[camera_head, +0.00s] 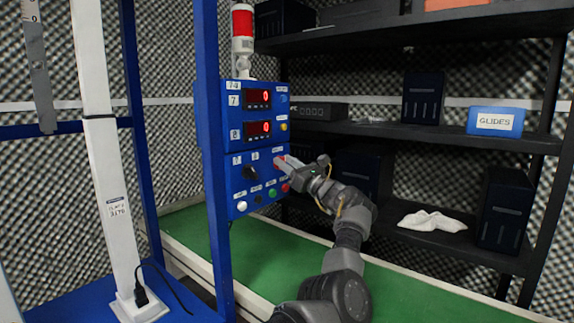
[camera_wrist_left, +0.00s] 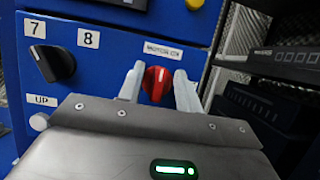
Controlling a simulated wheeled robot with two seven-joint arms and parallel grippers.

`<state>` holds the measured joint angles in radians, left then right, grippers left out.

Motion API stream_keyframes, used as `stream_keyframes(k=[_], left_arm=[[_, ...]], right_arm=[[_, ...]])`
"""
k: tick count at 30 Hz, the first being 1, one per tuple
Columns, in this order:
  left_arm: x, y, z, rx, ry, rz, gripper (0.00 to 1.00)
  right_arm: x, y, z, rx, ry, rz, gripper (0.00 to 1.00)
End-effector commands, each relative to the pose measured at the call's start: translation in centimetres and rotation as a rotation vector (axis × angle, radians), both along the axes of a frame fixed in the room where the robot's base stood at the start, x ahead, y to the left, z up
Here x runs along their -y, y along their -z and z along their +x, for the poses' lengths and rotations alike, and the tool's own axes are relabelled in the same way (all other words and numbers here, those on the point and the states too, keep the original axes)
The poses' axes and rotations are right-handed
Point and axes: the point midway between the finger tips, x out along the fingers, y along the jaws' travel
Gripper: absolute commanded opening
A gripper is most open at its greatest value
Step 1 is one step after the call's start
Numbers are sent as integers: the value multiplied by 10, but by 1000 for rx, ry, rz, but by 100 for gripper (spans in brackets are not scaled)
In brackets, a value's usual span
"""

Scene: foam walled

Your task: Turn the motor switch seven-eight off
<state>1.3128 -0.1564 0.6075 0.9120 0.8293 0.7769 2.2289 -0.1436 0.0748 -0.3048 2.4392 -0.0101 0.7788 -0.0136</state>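The blue control panel (camera_head: 262,178) stands at the middle of the head view. My left gripper (camera_head: 282,163) is at the panel. In the wrist view its two fingers (camera_wrist_left: 159,88) stand apart on either side of the red knob. Whether they touch it is unclear. My right gripper is out of view.
Two red displays marked 7 and 8 (camera_head: 258,98) (camera_head: 258,130) are above the knobs, and buttons (camera_head: 242,206) line the lower panel. A blue post (camera_head: 209,130) is left of it. Black shelves (camera_head: 455,138) with boxes and a white cloth (camera_head: 432,221) are on the right.

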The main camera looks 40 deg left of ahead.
Motion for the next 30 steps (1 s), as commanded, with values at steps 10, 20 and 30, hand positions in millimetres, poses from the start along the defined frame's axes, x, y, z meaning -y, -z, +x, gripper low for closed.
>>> stream_keyframes(k=[10, 20, 30], left_arm=[[0, 0, 0, 0, 0, 0, 3], [1, -1, 0, -17, 1, 1, 0], [1, -3, 1, -203, 0, -4, 0]], right_arm=[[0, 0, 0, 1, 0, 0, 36], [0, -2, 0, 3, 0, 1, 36], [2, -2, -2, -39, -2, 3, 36]])
